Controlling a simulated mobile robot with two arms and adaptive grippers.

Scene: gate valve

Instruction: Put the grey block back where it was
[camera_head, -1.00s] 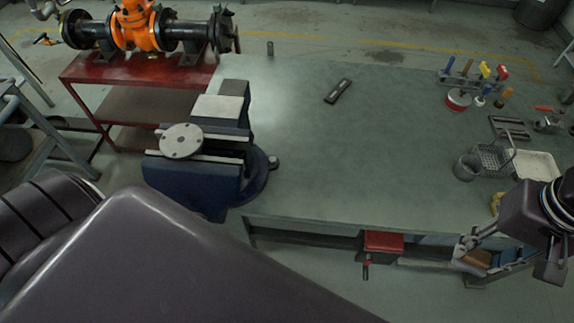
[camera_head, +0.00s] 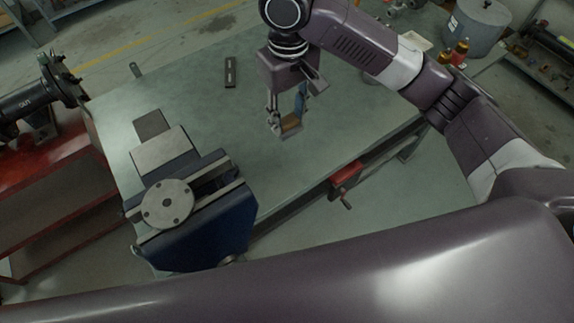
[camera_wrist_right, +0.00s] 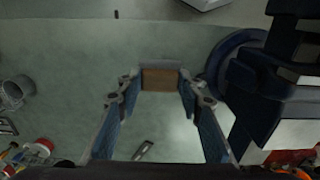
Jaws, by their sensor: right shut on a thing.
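My right gripper (camera_head: 287,124) hangs over the bench, to the right of the vise, in the head view. It is shut on the grey block (camera_wrist_right: 160,79), which shows a brown face with a grey edge between the fingertips in the right wrist view. The block also shows at the fingertips in the head view (camera_head: 291,127). Bench surface shows around it, and its height above the bench is hard to tell. The blue vise (camera_head: 215,235) stands at the bench's left, with a round flange disc (camera_head: 168,203) on top. My left gripper is not in view.
A dark slotted bar (camera_head: 231,72) lies farther back on the green-grey bench top (camera_head: 200,95). A red clamp-like part (camera_head: 346,176) hangs at the front edge. A grey cup (camera_wrist_right: 20,87) shows in the wrist view. The bench between bar and vise is clear.

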